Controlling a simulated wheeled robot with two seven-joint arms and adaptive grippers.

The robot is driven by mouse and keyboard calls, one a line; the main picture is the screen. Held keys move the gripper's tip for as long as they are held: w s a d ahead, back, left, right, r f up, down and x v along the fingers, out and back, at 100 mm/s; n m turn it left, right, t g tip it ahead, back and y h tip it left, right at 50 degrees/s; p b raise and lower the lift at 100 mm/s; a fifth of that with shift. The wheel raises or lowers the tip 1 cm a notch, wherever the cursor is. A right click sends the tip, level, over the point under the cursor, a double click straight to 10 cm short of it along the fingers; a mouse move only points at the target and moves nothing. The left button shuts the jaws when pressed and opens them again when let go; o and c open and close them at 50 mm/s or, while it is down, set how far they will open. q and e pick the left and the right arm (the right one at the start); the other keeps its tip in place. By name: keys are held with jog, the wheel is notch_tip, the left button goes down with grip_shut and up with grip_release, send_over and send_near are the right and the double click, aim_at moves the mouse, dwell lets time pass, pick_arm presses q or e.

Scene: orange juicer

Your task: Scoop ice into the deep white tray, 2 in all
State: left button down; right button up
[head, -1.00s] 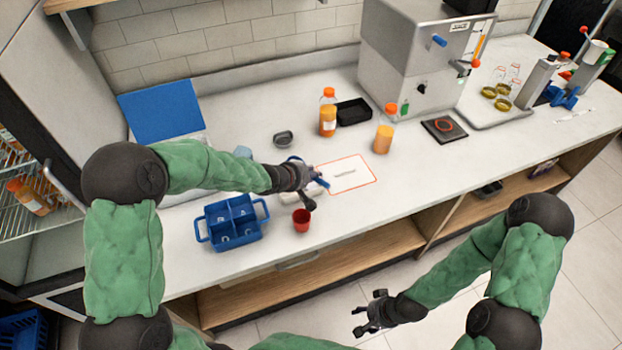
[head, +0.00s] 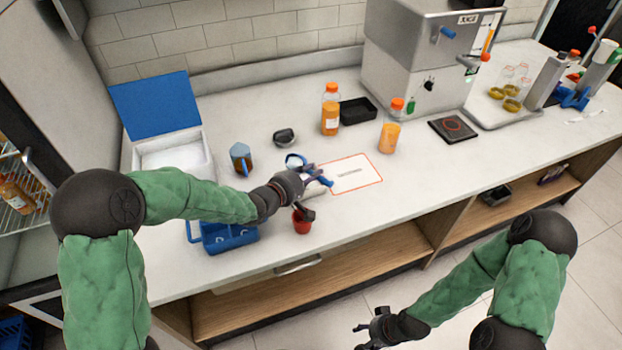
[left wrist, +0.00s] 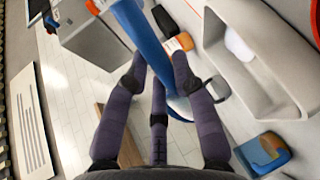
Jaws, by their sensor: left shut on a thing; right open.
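My left gripper (head: 308,194) is shut on a blue scoop (head: 320,179), beside the orange-outlined mat. In the left wrist view the scoop's blue handle (left wrist: 150,48) runs between the fingers; the scoop's bowl is not clear there. The deep white tray (left wrist: 268,72) is close at the right of that view, with a whitish lump in it that may be ice. In the head view the tray is mostly hidden by my left arm and gripper. A white bin (head: 172,143) with a raised blue lid stands at the left. My right gripper (head: 366,334) is open and empty, low in front of the counter.
A blue caddy (head: 230,241) and a red cup (head: 301,222) stand near the front edge, close to my left arm. The outlined mat (head: 365,172) is clear.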

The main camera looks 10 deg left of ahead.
pick_arm(q)
jog(key=t+b, duration=0.1)
jog(key=b, duration=0.2)
jog(key=t+h+b, duration=0.1)
jog(key=b, duration=0.2)
jog(key=shift+s+a+f, duration=0.1)
jog(key=shift+s+f, duration=0.05)
jog(key=shift+f, duration=0.15)
jog(key=shift+r, duration=0.1)
jog(key=shift+s, duration=0.1)
dwell(0.6)
